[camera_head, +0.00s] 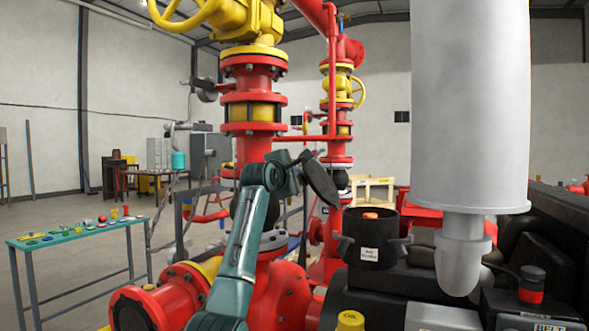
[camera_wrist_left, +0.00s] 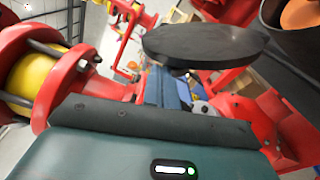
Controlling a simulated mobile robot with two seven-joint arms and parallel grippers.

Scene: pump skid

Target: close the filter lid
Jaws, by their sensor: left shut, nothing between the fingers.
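The filter housing (camera_head: 370,250) is a black open-topped pot with a white label and an orange filter element (camera_head: 370,216) inside. The filter lid (camera_head: 321,184) is a dark round disc, standing steeply tilted to the left of the housing, off its mouth. In the left wrist view the lid (camera_wrist_left: 205,45) is a wide black disc just beyond the fingers, and the housing (camera_wrist_left: 300,45) is at the upper right. My left gripper (camera_head: 305,158) is shut and empty, close beside the lid; I cannot tell whether it touches. My right gripper is not in view.
A red and yellow valve column (camera_head: 253,105) rises behind my left arm. A large grey cylinder (camera_head: 470,100) hangs at the right, close to the housing. A green table (camera_head: 85,236) with small parts stands at the far left. Red pipework surrounds the arm below.

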